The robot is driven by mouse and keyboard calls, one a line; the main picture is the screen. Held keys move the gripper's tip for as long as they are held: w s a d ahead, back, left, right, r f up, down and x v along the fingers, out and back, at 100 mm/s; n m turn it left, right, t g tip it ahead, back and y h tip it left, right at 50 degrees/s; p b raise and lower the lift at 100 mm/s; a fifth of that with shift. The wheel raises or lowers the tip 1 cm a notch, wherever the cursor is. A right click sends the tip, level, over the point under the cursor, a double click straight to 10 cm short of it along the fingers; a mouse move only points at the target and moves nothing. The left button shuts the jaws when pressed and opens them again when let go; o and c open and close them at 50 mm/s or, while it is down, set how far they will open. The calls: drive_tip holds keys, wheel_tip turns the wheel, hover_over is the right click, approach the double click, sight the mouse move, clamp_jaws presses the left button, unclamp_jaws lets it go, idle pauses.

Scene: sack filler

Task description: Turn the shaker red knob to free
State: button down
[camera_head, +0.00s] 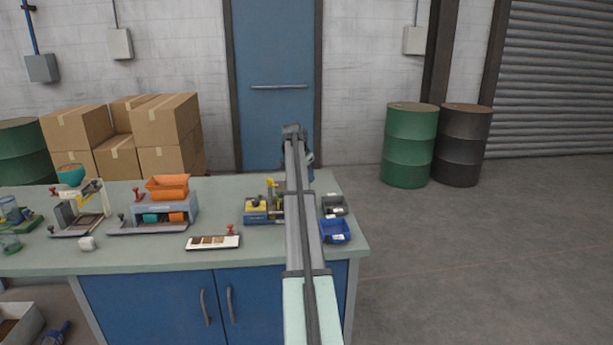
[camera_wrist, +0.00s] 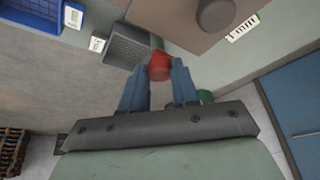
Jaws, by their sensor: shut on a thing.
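A red knob (camera_wrist: 158,66) shows in the wrist view between the tips of my gripper's blue fingers. My gripper (camera_wrist: 160,78) is shut on it. The knob's base and any marking for its position are hidden. In the head view my arm covers the gripper and this knob. A small blue and yellow device (camera_head: 257,213) stands on the bench just left of my arm, partly hidden by it. Other red knobs show on the orange-hopper machine (camera_head: 150,213) and at the white sample tray (camera_head: 213,242).
A grey bin (camera_wrist: 127,48) lies close to my fingers, with a blue bin (camera_wrist: 35,10) beyond it; the blue bin also shows in the head view (camera_head: 335,231). A brown plate with a dark round part (camera_wrist: 215,14) is near. Cardboard boxes (camera_head: 165,120) stand behind the bench.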

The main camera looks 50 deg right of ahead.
drive_tip(key=c, duration=0.9)
unclamp_jaws()
drive_tip(key=shift+o, duration=0.2)
drive_tip(key=v, duration=1.4)
drive_tip(key=shift+w+a+f, duration=0.1)
drive_tip(key=shift+f, duration=0.1)
